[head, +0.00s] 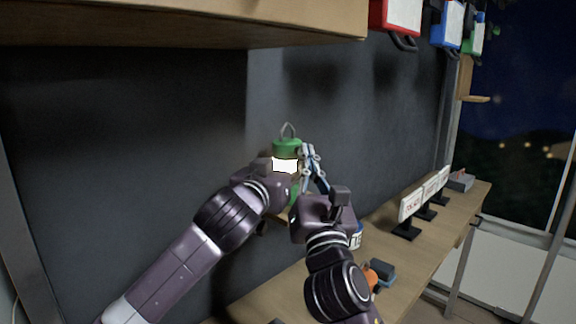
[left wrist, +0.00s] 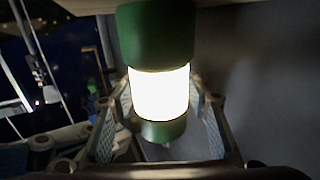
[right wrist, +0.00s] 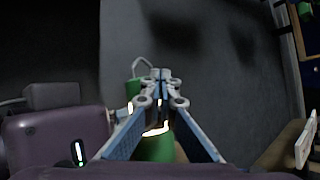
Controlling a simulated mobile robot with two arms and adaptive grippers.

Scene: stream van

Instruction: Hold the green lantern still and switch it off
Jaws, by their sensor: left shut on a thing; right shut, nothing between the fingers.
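The green lantern (head: 287,148) has a green cap with a wire loop on top and a bright white glowing band; it is lit. My left gripper (head: 285,184) is shut on the lantern, which stands roughly upright. In the left wrist view, the lantern (left wrist: 158,92) shows between the two fingers. My right gripper (head: 309,152) is shut and empty, close to the lantern's right side. In the right wrist view, my fingertips (right wrist: 160,78) cover part of the lantern (right wrist: 157,149). I cannot tell if they touch it. No switch is clearly visible.
A wooden counter (head: 418,255) runs along the right, with several small signs (head: 411,204) on black stands. An orange object (head: 370,275) and a dark box (head: 382,270) lie nearer. A wooden shelf (head: 180,22) overhangs above. A dark wall is behind the lantern.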

